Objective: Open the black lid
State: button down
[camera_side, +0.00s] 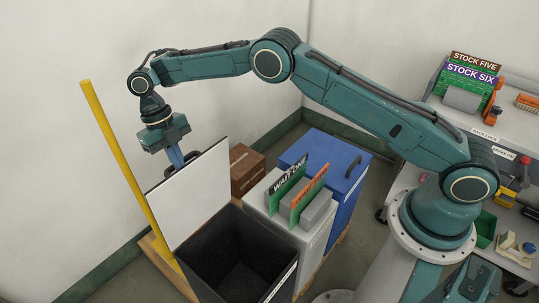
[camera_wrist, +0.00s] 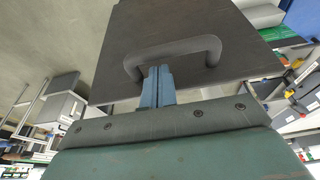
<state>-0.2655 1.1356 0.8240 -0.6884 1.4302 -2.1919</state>
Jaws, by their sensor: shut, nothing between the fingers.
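The black lid stands raised, nearly upright, at the left edge of an open black bin (camera_side: 206,243) in the side view. Its pale inner face (camera_side: 190,193) is toward the bin. The wrist view shows the lid's dark outer face (camera_wrist: 180,25) with a grey loop handle (camera_wrist: 183,46). My gripper (camera_side: 178,165) is behind the lid's upper edge in the side view. In the wrist view my gripper's blue fingers (camera_wrist: 158,72) are together, overlapping the left part of the handle. I cannot tell whether they touch it. Nothing is between them.
A grey-white bin (camera_side: 312,233) with signs and a grey block on top stands right of the black bin. A blue bin (camera_side: 330,160) and a brown box (camera_side: 246,165) are behind. A yellow pole (camera_side: 120,160) rises close left of my gripper. A cluttered bench (camera_side: 500,130) is at right.

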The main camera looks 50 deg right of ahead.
aim_at(187, 169)
jog(key=shift+s+a, duration=0.2)
jog(key=shift+s, duration=0.75)
jog(key=shift+s+d+f, duration=0.1)
jog(key=shift+s+f, duration=0.1)
jog(key=shift+s, duration=0.85)
jog(key=shift+s+f+t, duration=1.5)
jog(key=shift+s+f, duration=2)
jog(key=shift+s, duration=1.9)
jog(key=shift+s+f+t, duration=1.5)
jog(key=shift+s+f, duration=2)
jog(key=shift+s, duration=1.9)
jog(key=shift+v, duration=5.05)
jog(key=x, duration=1)
jog(key=shift+d+f+t, duration=0.2)
jog(key=shift+d+t, duration=0.05)
jog(key=shift+t, duration=0.15)
